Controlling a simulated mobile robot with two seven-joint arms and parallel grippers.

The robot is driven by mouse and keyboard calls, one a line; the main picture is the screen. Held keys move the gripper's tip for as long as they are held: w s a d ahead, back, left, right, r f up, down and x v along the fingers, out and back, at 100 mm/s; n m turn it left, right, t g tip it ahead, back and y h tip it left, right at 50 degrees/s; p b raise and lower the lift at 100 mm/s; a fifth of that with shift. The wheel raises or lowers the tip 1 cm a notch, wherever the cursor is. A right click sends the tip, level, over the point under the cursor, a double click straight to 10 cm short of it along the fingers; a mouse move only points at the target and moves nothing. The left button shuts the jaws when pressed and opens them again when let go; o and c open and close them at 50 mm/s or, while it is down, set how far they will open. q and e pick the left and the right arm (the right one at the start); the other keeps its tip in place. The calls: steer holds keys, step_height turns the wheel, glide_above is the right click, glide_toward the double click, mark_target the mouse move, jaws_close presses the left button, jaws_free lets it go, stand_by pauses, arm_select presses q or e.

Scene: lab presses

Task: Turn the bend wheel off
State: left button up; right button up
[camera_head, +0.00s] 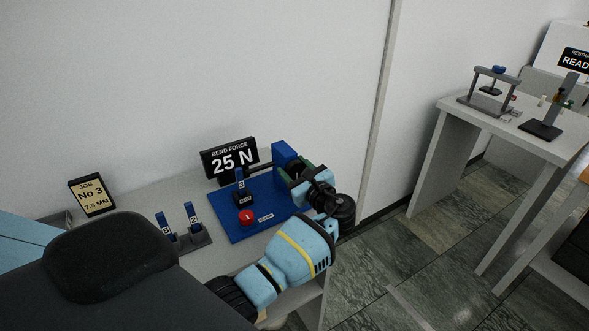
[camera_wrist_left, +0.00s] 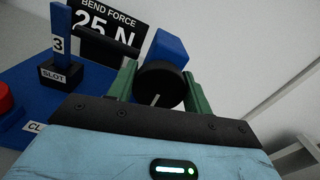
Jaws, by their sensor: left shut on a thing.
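The bend wheel (camera_wrist_left: 164,82) is a black round knob with a pale line on its face, in the left wrist view. It sits between the two green fingers of my left gripper (camera_wrist_left: 158,88), which is shut on it. In the head view my left gripper (camera_head: 302,174) reaches the right end of the blue bend press (camera_head: 250,236), and the wheel is mostly hidden there. A display (camera_head: 233,158) behind the press reads "BEND FORCE 25 N". My right gripper is not in view.
On the blue base are a red button (camera_head: 246,217) and a post marked 3 (camera_head: 240,182) in a slot. Left of it are a rack (camera_head: 192,241) with two numbered posts and a "JOB No 3, 7.5 MM" sign (camera_head: 92,195). Another table (camera_head: 468,108) stands at the right.

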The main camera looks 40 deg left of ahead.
arm_select(q)
steer(key=o, duration=1)
steer(key=shift+d, duration=0.1)
steer(key=shift+v, duration=3.9)
